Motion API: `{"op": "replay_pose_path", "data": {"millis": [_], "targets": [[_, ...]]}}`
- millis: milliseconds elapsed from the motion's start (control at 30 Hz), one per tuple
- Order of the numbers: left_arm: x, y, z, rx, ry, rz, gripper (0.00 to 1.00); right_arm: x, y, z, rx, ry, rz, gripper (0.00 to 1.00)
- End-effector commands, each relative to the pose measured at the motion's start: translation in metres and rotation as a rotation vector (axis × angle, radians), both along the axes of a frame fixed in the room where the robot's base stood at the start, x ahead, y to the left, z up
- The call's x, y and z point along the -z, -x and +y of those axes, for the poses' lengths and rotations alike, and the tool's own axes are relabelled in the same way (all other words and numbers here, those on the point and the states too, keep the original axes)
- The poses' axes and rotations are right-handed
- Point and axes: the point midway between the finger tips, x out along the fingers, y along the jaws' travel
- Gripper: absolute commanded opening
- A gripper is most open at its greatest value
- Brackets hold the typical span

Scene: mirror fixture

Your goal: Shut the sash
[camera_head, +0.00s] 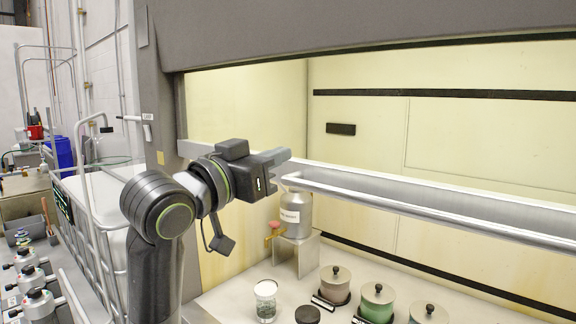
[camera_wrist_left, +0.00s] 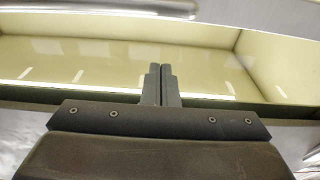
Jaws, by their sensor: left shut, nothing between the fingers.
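The sash's bottom rail (camera_head: 440,190) is a grey metal bar with a long handle running across the fume hood opening in the head view. It hangs well above the work surface, so the hood is open below it. My left gripper (camera_head: 283,165) is at the left part of the rail, in front of it. Its fingers are closed together with nothing between them, as the left wrist view (camera_wrist_left: 162,86) also shows. They look close to the handle; I cannot tell whether they touch. My right gripper is not in view.
Inside the hood stand a metal canister (camera_head: 296,214) on a stand, a glass jar (camera_head: 265,300), and lidded pots (camera_head: 336,284) (camera_head: 377,301). A dark hood header (camera_head: 350,25) spans the top. A white tank in a metal cage (camera_head: 100,205) stands at left.

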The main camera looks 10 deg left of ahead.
Motion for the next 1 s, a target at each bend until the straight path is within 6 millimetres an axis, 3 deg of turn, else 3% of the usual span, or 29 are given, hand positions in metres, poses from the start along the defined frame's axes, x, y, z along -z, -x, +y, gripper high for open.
{"op": "replay_pose_path", "data": {"millis": [200,533,1000], "targets": [[-0.005,-0.036,-0.024,0.001,0.001,0.006,0.00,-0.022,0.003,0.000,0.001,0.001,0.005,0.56],[0.029,-0.028,-0.018,-0.002,0.000,0.001,0.00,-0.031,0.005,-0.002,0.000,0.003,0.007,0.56],[0.034,-0.027,-0.018,-0.002,-0.001,0.000,0.00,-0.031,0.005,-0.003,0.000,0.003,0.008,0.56]]}}
